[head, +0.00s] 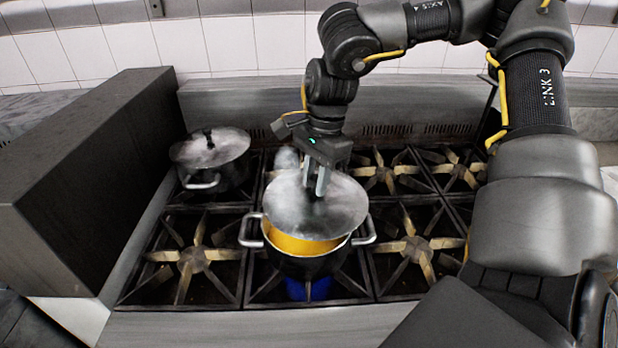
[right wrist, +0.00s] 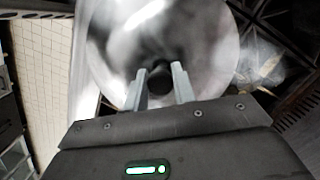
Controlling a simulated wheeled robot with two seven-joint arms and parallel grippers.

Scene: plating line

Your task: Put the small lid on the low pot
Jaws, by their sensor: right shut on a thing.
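My right gripper (head: 317,190) is shut on the dark knob of a round metal lid (head: 340,207). The lid is tilted above the low pot (head: 302,262), toward its back side. The front of the pot's opening is uncovered and shows yellow contents. I cannot tell whether the lid's edge touches the pot rim. In the right wrist view the gripper (right wrist: 160,85) closes around the knob, and the lid (right wrist: 200,40) fills the top middle. The low pot has two side handles and stands on the front middle burner over a blue flame. My left gripper is not in view.
A second pot with a lid (head: 210,147) on it stands on the back left burner. A dark box-like block (head: 90,170) borders the stove on the left. The front left burner (head: 195,260) and front right burner (head: 412,248) are bare. A tiled wall is behind.

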